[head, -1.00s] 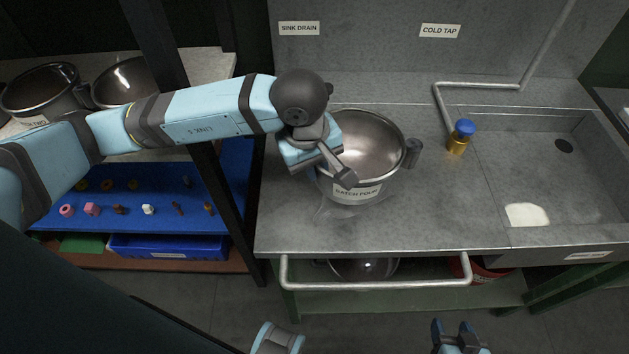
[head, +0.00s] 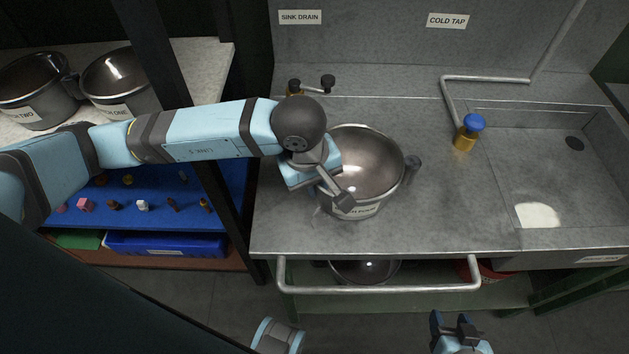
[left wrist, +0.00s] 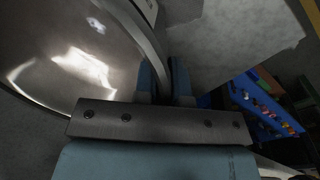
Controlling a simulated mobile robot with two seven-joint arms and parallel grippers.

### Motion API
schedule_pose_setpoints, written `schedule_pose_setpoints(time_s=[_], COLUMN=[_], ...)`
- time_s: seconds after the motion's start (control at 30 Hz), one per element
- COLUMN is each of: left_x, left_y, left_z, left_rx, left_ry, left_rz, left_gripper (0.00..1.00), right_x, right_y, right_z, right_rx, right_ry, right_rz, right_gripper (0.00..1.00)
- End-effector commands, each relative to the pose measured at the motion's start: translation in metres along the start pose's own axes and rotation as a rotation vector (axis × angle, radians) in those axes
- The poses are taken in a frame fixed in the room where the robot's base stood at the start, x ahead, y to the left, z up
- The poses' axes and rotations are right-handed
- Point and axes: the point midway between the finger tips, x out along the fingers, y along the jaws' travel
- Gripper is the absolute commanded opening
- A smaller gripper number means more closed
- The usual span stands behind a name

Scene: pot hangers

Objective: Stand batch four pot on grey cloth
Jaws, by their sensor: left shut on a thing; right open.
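The batch four pot (head: 385,195) is a steel pot with a white label, upright at the middle left of the metal worktop. In the left wrist view the fingers (left wrist: 166,80) meet at the rim of the shiny pot (left wrist: 60,50). The pot's base appears at or very near the worktop; contact cannot be told. A faint grey patch shows at its lower left, but I cannot tell if it is the grey cloth. My right gripper (head: 456,326) is open and empty, low in front of the bench.
A blue-capped brass tap (head: 468,133) stands right of the pot, beside the sink (head: 560,180). Two pots (head: 38,90) stand on the left shelf, above a blue tray (head: 235,185) with small parts. A rail (head: 380,289) runs along the bench front.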

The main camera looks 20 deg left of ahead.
Motion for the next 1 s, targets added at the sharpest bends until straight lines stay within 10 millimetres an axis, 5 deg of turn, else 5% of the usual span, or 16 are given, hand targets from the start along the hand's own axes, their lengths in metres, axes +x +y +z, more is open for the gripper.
schedule_pose_setpoints(time_s=[0.37, 0.4, 0.5, 1.0], left_x=[0.013, 0.014, 0.014, -0.007], left_y=[-0.004, -0.005, -0.004, 0.000], left_z=[0.000, 0.000, 0.000, 0.000], left_rx=[-0.002, -0.002, -0.002, -0.002], left_ry=[-0.002, -0.002, -0.002, -0.003], left_rz=[-0.012, -0.016, -0.014, -0.008], left_gripper=[0.00, 0.18, 0.37, 0.37], right_x=[0.005, 0.005, 0.005, -0.007], right_y=[0.003, 0.003, 0.002, 0.000], right_z=[0.006, 0.005, 0.004, -0.011], right_rx=[-0.022, -0.021, -0.021, -0.003], right_ry=[0.006, 0.008, 0.010, 0.003], right_rz=[-0.001, -0.001, -0.001, -0.001], right_gripper=[0.53, 0.53, 0.53, 0.53])
